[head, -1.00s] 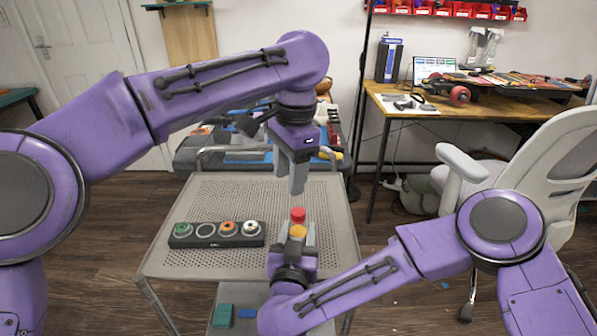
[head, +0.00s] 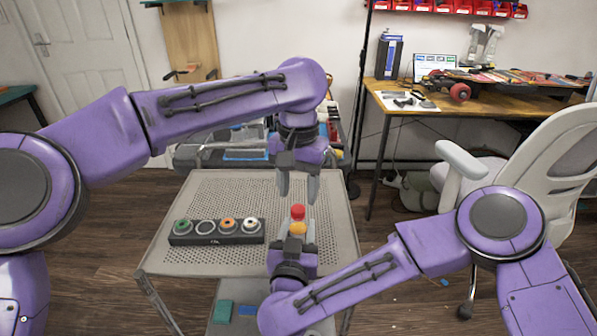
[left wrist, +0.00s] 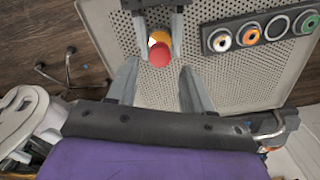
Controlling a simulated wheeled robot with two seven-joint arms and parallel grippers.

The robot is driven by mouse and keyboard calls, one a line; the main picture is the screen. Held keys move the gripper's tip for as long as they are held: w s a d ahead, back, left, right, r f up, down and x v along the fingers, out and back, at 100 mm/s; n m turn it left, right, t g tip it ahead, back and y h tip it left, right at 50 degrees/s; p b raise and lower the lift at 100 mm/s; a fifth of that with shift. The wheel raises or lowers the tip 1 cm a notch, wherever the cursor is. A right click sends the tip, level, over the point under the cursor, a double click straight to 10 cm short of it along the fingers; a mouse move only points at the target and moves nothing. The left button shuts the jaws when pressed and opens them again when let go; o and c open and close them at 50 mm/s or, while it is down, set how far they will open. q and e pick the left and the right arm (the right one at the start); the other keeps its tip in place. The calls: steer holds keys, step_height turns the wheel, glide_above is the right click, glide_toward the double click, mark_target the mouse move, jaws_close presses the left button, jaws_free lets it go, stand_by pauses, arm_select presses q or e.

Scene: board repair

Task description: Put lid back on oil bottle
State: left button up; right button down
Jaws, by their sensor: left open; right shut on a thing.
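My right gripper (head: 298,243) is shut on the oil bottle (head: 298,229), whose yellow-orange top shows between the fingers. It holds the bottle upright over the right part of the perforated table. The red lid (head: 298,212) sits at the top of the bottle; I cannot tell how firmly it is seated. My left gripper (head: 298,190) is open and empty, pointing down just above the lid. In the left wrist view the red lid (left wrist: 160,54) lies between my left fingertips, with the yellow bottle part (left wrist: 156,38) beyond it. The lower bottle is hidden by the right fingers.
A black holder (head: 216,240) with round green, orange and white caps and one empty-looking ring lies on the perforated table (head: 220,190), left of the grippers. A wooden desk (head: 440,108) and a white chair (head: 560,165) stand to the right. The table's back part is clear.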

mark_target(298, 208)
arm_select(q)
steer(key=shift+f, duration=2)
jaws_close()
